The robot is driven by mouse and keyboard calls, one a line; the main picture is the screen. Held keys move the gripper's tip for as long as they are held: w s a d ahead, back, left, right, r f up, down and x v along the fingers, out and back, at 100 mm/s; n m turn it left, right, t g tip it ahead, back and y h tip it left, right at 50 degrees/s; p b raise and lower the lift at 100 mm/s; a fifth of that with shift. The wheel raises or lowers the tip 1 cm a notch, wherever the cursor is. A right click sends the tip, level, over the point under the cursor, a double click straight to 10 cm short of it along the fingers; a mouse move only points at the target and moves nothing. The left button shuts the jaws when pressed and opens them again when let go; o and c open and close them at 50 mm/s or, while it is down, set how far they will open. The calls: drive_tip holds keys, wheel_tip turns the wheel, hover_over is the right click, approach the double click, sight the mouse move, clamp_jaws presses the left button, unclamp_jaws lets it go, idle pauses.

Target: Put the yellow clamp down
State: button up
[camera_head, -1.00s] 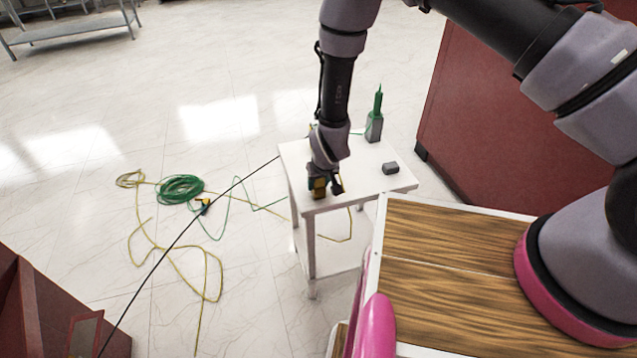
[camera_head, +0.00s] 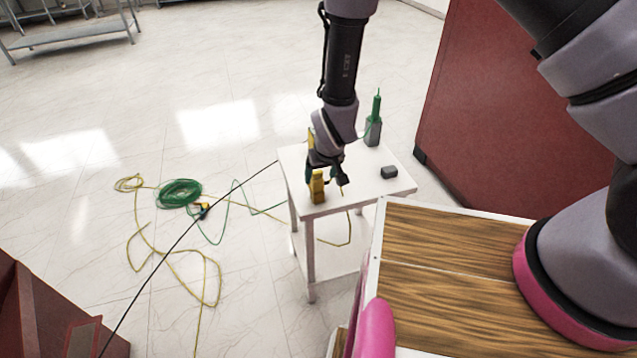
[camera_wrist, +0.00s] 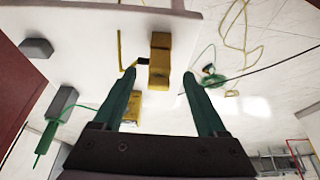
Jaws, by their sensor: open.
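The yellow clamp (camera_head: 317,188) stands on the white table (camera_head: 350,198) near its front-left edge. It also shows in the wrist view (camera_wrist: 160,58), just beyond the fingertips and between their lines, with a dark part at its side. My gripper (camera_head: 325,167) is directly over and behind the clamp in the head view. In the wrist view the two green fingers of my gripper (camera_wrist: 160,74) are spread wide, with nothing held between them. A gap to the clamp seems to show, but its size is hard to tell.
A second yellow piece (camera_wrist: 133,109) is partly hidden behind my gripper. A green-tipped grey device (camera_head: 373,130) and a small dark block (camera_head: 389,172) are on the table. Cables, including a green coil (camera_head: 180,193), lie on the floor. A red cabinet (camera_head: 480,110) stands at the right.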

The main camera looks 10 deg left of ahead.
drive_tip(key=w+d+r+m+y, duration=0.1)
drive_tip(key=w+d+r+m, duration=0.3)
drive_tip(key=r, duration=0.7)
drive_tip(key=w+d+r+n, duration=0.1)
drive_tip(key=w+d+r, duration=0.1)
drive_tip(key=d+r, duration=0.7)
drive_tip(key=w+d+r+m+y, duration=0.1)
drive_tip(key=w+d+r+m, duration=0.15)
drive_tip(key=r, duration=1.05)
drive_tip(key=s+d+r+m+t, duration=0.1)
drive_tip(key=s+d+r, duration=0.2)
drive_tip(key=d+r, duration=0.4)
drive_tip(key=s+d+r+m+t, duration=0.1)
drive_tip(key=s+d+r, duration=0.1)
drive_tip(key=d+r, duration=0.5)
drive_tip(key=s+d+r+m+t+h, duration=0.1)
drive_tip(key=s+d+r+m+h, duration=0.1)
drive_tip(key=s+d, duration=0.8)
drive_tip(key=shift+s+r+m, duration=0.3)
drive_tip(key=shift+r+m, duration=0.15)
drive_tip(key=shift+r, duration=0.3)
